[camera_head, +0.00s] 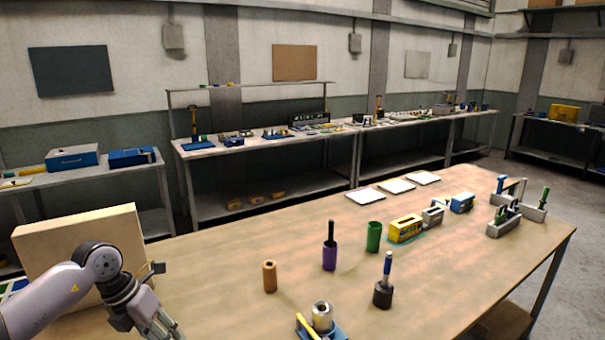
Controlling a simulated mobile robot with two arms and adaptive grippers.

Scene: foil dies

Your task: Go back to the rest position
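My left arm comes in at the lower left, in front of a tan wooden box (80,240). My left gripper (163,328) hangs low over the near left part of the wooden table (235,250). Its fingers point down and are cut off by the bottom edge, so their opening and anything between them are unclear. My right gripper is not in view.
Right of my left gripper stand a metal ring piece (321,314), an orange cylinder (270,277), a purple holder (330,258), a green cylinder (374,237) and a dark-based tool (383,293). Farther right are a yellow box (404,230) and grey holder (503,225).

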